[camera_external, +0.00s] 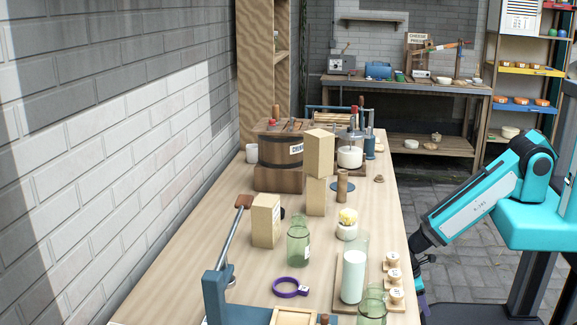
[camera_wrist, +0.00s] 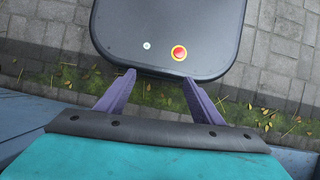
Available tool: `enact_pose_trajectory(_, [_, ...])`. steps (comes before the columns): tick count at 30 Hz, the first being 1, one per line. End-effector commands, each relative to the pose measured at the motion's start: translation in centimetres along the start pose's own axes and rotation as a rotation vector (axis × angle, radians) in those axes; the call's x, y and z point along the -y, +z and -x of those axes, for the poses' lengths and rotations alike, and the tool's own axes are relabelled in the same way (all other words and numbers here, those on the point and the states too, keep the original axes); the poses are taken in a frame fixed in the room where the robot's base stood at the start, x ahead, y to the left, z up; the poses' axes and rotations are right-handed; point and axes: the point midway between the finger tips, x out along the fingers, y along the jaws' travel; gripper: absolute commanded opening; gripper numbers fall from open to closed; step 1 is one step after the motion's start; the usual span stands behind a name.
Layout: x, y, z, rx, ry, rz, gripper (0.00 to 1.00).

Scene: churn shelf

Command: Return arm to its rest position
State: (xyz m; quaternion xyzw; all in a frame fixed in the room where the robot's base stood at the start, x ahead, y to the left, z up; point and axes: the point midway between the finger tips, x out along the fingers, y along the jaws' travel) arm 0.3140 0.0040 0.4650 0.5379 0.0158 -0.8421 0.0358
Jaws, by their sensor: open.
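My gripper (camera_wrist: 159,80) shows in the wrist view with its two purple fingers apart and nothing between them. It points down toward the dark top of my base, which has a red button. In the external view my teal arm is folded at the right, beyond the right edge of the wooden table. There my gripper (camera_external: 421,299) hangs low beside the table edge, partly hidden, with a purple finger just visible. It holds nothing that I can see.
The long wooden table (camera_external: 190,245) carries a wooden churn (camera_external: 280,155), wooden blocks (camera_external: 265,220), a green glass jar (camera_external: 299,243), a milk-filled glass (camera_external: 353,277) and a purple ring (camera_external: 290,287). Several small labelled pieces (camera_external: 393,277) stand near its right edge. Paved floor (camera_external: 455,265) lies right of it.

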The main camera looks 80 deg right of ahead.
Motion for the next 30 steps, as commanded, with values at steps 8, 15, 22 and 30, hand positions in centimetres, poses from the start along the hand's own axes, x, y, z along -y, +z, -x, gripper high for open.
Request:
enact_pose_trajectory(8, [-0.4,3.0,3.1,0.056,-0.038,-0.048,0.61])
enact_pose_trajectory(15, [-0.4,3.3,3.2,0.065,-0.045,-0.057,0.61])
enact_pose_trajectory(22, [-0.4,3.3,3.2,0.065,-0.045,-0.056,0.61])
enact_pose_trajectory(30, [-0.4,3.3,3.2,0.065,-0.045,-0.056,0.61])
